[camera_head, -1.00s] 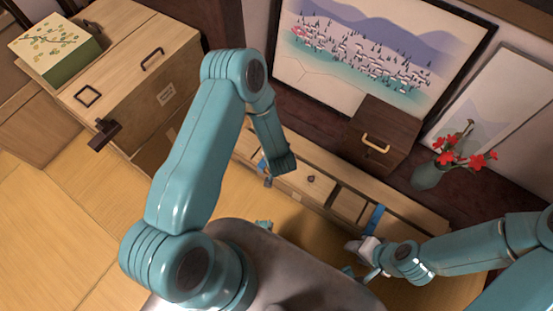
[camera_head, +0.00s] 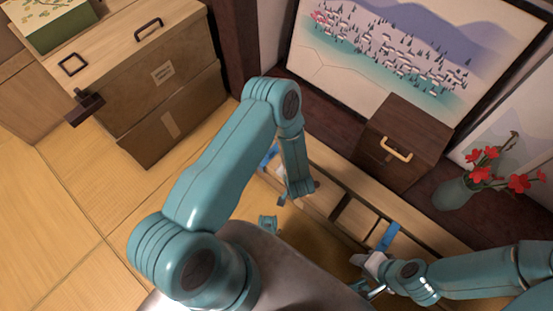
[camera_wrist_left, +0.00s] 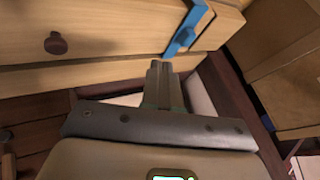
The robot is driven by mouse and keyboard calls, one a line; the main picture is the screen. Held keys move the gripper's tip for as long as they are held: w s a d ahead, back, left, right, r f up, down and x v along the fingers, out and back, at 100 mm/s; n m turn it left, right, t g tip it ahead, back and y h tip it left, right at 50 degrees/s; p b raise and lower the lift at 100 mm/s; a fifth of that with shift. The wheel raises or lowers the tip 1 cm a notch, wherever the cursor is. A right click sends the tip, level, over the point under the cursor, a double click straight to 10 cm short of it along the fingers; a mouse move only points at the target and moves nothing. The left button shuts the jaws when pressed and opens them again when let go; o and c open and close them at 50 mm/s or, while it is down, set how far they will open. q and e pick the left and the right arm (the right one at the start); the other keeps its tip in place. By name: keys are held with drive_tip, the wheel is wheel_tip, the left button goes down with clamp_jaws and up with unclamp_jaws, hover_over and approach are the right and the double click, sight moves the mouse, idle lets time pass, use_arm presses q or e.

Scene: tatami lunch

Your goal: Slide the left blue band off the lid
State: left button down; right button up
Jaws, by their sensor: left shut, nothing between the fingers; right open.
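A long pale wooden box with a flat lid (camera_head: 335,190) lies along the wall. The left blue band (camera_head: 268,157) crosses its left end; a blue band (camera_wrist_left: 184,36) with a tab also shows in the left wrist view. My left gripper (camera_wrist_left: 158,68) is shut and empty, its tips just below that band's lower end; contact cannot be told. In the head view my left forearm hides part of the lid and the fingertips are unclear. The right blue band (camera_head: 384,238) is around the other end. My right gripper (camera_head: 368,289) is open near that end, on the front side.
A dark box with a handle (camera_head: 405,140) stands behind the lid, with a vase of red flowers (camera_head: 455,192) to its right. A wooden chest (camera_head: 165,80) stands at the left. A knob (camera_wrist_left: 55,43) sticks up from the lid. The floor at left is clear.

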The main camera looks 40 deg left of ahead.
use_arm(q)
drive_tip(key=shift+f, duration=0.1)
drive_tip(key=b+x, duration=0.4)
drive_tip(key=x, duration=0.6)
drive_tip(key=shift+f, duration=0.15)
drive_tip(key=a+b, duration=0.1)
drive_tip(key=a, duration=0.1)
drive_tip(key=shift+w+a, duration=0.1)
drive_tip(key=shift+a, duration=0.15)
drive_tip(key=shift+w+a+r, duration=0.1)
drive_tip(key=shift+a+r, duration=0.1)
drive_tip(key=shift+a, duration=0.55)
